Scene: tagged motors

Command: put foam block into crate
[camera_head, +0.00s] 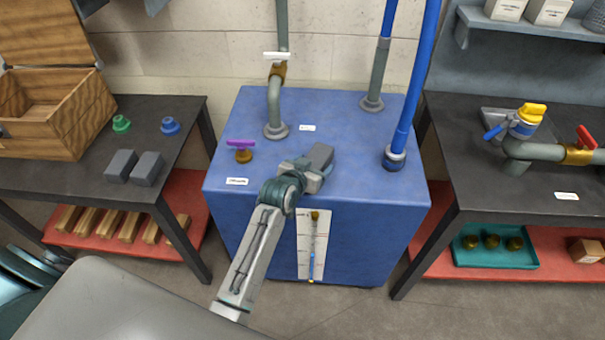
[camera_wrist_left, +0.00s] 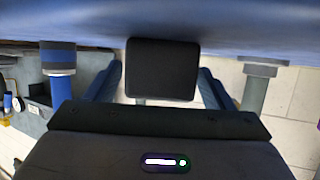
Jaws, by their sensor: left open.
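A dark grey foam block (camera_head: 320,154) is on top of the blue tank (camera_head: 255,120), at the far end of my left gripper (camera_head: 312,168). In the left wrist view the block (camera_wrist_left: 162,68) sits between the two open fingers (camera_wrist_left: 160,85), with a gap visible on each side. Two more grey blocks (camera_head: 120,165) (camera_head: 147,168) lie side by side on the left table. A wooden crate (camera_head: 70,128) with its lid raised stands at the back left of that table. My right gripper is in neither view.
Grey and blue pipes (camera_head: 403,120) rise from the tank, and a purple-handled valve (camera_head: 241,150) stands at its left. Green (camera_head: 121,124) and blue (camera_head: 170,126) knobs are on the left table (camera_head: 90,185). The right table (camera_head: 500,195) holds a pipe with a yellow-topped valve (camera_head: 528,118).

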